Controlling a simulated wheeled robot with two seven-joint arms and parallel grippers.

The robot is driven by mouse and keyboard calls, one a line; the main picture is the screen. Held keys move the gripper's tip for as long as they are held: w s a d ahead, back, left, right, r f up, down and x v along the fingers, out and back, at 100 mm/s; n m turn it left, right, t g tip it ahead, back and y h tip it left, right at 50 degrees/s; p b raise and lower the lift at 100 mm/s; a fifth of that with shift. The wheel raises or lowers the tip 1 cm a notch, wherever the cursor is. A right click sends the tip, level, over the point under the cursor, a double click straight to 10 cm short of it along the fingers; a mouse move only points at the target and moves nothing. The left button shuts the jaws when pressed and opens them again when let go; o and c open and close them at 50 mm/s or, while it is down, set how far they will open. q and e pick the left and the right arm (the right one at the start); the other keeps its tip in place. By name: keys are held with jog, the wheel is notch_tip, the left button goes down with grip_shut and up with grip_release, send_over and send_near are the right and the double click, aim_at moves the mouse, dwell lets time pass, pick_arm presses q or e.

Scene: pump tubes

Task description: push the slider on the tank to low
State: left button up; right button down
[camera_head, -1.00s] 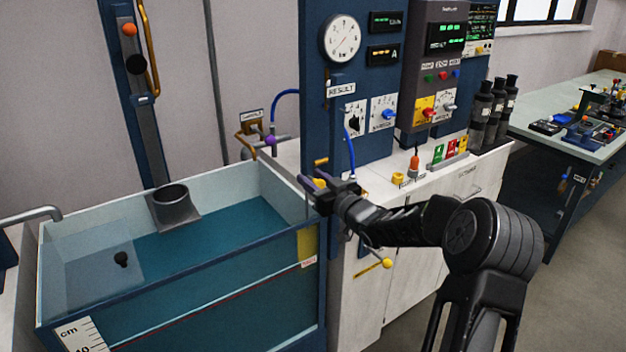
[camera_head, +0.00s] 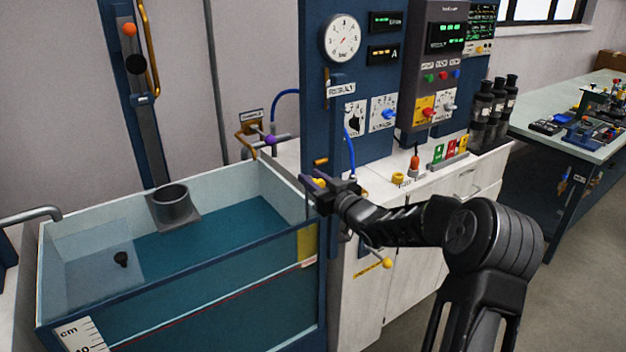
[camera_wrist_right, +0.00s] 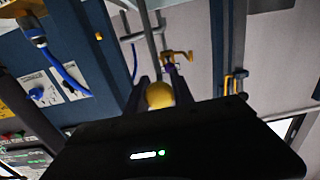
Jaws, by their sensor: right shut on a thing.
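The tank (camera_head: 232,192) is an open glass-sided basin with a blue frame and teal water, at the left and middle of the head view. A yellow round knob (camera_head: 320,183), apparently the slider's, is at the tank's right end, partly hidden by my gripper. My right gripper (camera_head: 312,184) reaches in from the right and is shut on this knob. In the right wrist view the yellow knob (camera_wrist_right: 159,95) sits between the two fingers. The slider's track and its marks are mostly hidden. My left gripper is out of view.
A blue panel with a round gauge (camera_head: 342,38) and dials stands behind the gripper. A white cabinet (camera_head: 362,290) with a yellow-tipped lever (camera_head: 387,263) is right of the tank. A grey cup-shaped fitting (camera_head: 173,205) is at the tank's back wall.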

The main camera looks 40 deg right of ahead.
aim_at(308, 209)
jog(key=shift+f, duration=0.1)
dwell(0.4)
notch_tip(308, 209, down, 10)
jog(key=b, duration=0.9)
jog(key=shift+f, duration=0.2)
jog(key=shift+s+f, duration=0.1)
jog(key=c, duration=1.3)
grip_release()
jog(key=shift+c, duration=0.2)
jog(key=shift+o, duration=1)
